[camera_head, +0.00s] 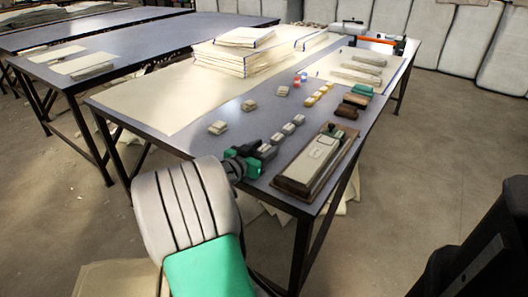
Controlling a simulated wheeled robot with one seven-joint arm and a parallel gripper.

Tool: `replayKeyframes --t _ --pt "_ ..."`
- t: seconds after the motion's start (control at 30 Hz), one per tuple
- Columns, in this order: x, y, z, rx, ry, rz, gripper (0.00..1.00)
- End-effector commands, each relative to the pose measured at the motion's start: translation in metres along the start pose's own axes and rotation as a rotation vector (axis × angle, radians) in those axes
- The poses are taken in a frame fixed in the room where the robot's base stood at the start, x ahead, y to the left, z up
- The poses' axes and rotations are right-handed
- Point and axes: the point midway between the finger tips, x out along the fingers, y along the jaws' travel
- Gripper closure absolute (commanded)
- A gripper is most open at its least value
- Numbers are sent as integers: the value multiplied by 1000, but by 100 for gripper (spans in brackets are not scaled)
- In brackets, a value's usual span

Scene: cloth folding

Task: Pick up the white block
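Several small pale blocks lie on the blue-grey table (228,150). An off-white block (218,127) is nearest on the left, with another off-white block (248,105) and a third pale block (282,90) further back. A row of greyish-white blocks, including one at its middle (288,128), runs away from my gripper. I cannot tell which of these is the white block. My gripper (257,152) is low at the table's near end, beside the nearest grey block (267,151). Its fingers are dark and small, and their opening is unclear. My arm hides part of the near table edge.
A wooden tray (290,186) with pale pieces lies right of my gripper. Yellow blocks (310,101), small red and blue items (301,77) and brown and green blocks (355,100) lie further back. Cloth stacks (245,60) fill the far left. Bare tabletop shows left of my gripper.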

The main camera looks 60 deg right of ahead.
Motion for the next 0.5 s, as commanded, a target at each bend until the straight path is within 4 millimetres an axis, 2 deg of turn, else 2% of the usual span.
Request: replayKeyframes --t 0.07,0.5 --pt "0 0 0 0 0 0 60" --pt "0 0 0 0 0 0 96"
